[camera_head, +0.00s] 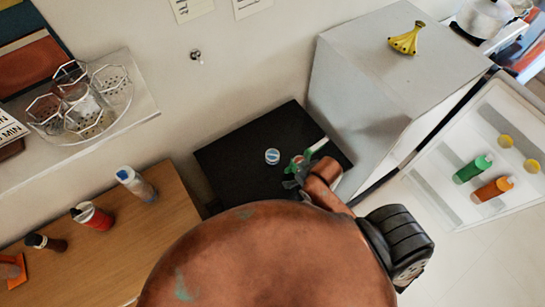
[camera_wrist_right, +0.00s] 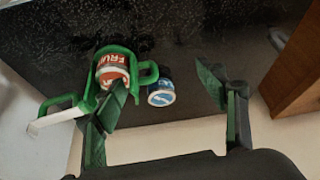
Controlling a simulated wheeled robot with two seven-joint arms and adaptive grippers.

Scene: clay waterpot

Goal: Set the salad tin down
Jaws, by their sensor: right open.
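A tin with a red label reading "FRUI…" (camera_wrist_right: 112,74) is on the black surface, within a green handled item (camera_wrist_right: 148,72). The rest of its label is hidden, so I cannot tell if it says salad. In the head view the red tin (camera_head: 298,159) is partly covered by my right gripper (camera_head: 297,178). My right gripper is open, its fingers wide apart in the right wrist view (camera_wrist_right: 168,92). Its left finger overlaps the green item; whether it touches is unclear. My left gripper is not in view.
A blue and white tin (camera_head: 272,156) stands left of the red tin on the black surface (camera_head: 228,158). A tall grey cabinet (camera_head: 380,70) rises at the right. A wooden counter (camera_head: 130,222) with several bottles is at the left. Black surface left of the tins is clear.

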